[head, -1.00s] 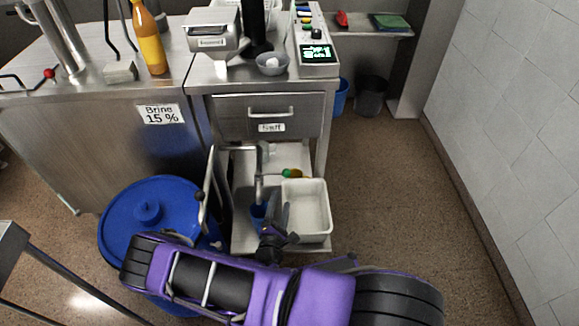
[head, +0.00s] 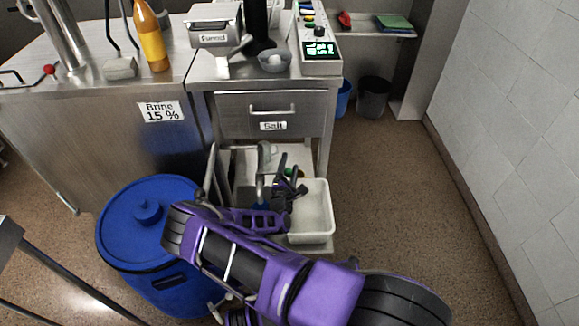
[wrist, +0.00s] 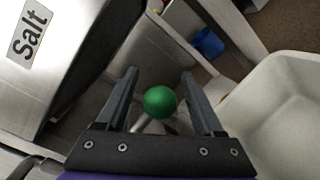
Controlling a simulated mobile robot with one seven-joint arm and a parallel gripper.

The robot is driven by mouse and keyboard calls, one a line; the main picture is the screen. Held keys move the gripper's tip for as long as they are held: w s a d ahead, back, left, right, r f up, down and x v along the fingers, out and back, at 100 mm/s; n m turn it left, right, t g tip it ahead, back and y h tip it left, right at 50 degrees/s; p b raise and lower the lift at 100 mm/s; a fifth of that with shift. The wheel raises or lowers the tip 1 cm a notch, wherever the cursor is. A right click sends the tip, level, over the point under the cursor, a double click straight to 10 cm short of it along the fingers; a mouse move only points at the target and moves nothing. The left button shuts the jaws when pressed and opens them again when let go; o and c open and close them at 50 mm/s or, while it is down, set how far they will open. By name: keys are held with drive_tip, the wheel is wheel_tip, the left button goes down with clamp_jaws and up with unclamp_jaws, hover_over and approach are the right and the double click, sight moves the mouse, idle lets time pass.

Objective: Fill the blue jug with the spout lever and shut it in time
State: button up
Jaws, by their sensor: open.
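The green ball knob of the spout lever (wrist: 160,101) sits between the fingers of my open gripper (wrist: 158,80) in the wrist view, with a gap on each side. In the head view my gripper (head: 291,175) is at the lever, just right of the grey spout pipe (head: 261,165), and mostly covers the knob. The blue jug (head: 260,204) stands under the spout on the lower shelf, largely hidden by my arm. Its fill level and any flow cannot be seen.
A white tray (head: 316,212) stands right of the jug. The salt drawer (head: 272,113) is shut above. A blue lidded barrel (head: 150,230) is at left, close to my arm. The floor at right (head: 400,190) is clear.

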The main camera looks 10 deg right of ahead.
clamp_jaws()
idle(0.3)
idle(1.1)
